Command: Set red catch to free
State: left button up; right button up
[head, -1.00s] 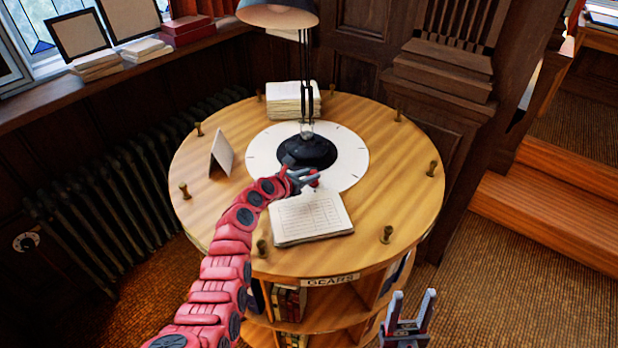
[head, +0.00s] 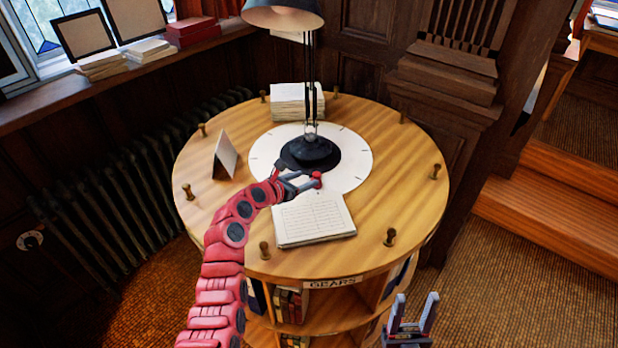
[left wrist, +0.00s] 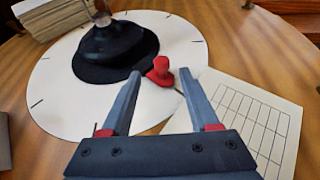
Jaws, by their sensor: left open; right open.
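The red catch (head: 316,180) is a small red knob on a short stem at the front of the black lamp base (head: 306,153). It stands over the white dial disc (head: 352,160), which has tick marks around its rim. In the left wrist view the catch (left wrist: 160,72) shows just beyond and between the fingertips. My left gripper (head: 302,183) is open beside the catch; I cannot tell whether a finger touches it. My right gripper (head: 414,302) is open and empty in front of the round table, at lower right. No marking for "free" is readable.
A folded card (head: 224,156) stands at left and a paper stack (head: 290,100) behind. Brass pegs ring the round table (head: 400,190). The lamp's thin post (head: 310,75) rises above the disc.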

pick_arm(q)
jog(key=b+v, duration=0.3)
jog(key=v, duration=1)
